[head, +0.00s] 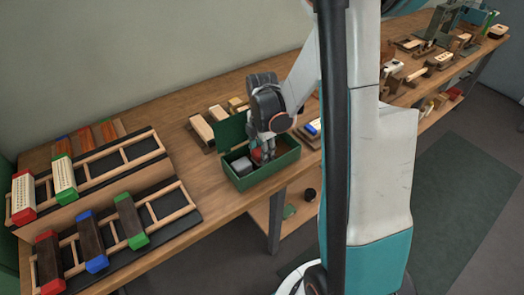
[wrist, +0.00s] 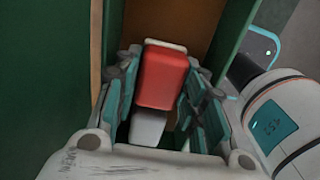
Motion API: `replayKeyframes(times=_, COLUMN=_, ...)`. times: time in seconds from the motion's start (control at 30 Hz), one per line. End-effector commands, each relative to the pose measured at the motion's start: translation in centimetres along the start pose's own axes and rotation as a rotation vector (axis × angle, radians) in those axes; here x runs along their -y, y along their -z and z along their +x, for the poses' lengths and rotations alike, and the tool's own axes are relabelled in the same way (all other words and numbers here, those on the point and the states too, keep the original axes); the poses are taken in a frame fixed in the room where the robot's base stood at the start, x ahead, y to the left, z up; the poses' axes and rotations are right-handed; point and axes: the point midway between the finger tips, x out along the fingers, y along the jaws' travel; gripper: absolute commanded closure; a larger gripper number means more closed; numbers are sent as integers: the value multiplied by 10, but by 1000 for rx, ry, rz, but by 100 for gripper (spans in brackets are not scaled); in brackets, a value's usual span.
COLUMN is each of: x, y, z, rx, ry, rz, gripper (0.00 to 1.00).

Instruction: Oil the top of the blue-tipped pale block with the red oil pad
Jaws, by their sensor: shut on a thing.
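The red oil pad (wrist: 163,78) is between the fingers of my gripper (wrist: 160,100) in the wrist view, and the gripper is shut on it. In the head view my gripper (head: 263,155) reaches down into an open green box (head: 268,174), and a bit of the red pad (head: 256,154) shows beside the fingers. A pale block with a blue part (head: 313,127) lies on the table just right of the box, partly hidden by my arm.
A grey-white block (head: 241,164) sits in the box's left part. The box's raised lid (head: 231,131) stands behind. Racks at the left hold colour-tipped blocks, including a dark one with a blue tip (head: 96,263). Pale wooden blocks (head: 201,129) lie behind the box.

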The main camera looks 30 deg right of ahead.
Motion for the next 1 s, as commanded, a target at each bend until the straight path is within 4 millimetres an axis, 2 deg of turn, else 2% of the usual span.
replayKeyframes(times=1.0, x=0, y=0, z=9, rx=0, ry=0, rz=0, gripper=81)
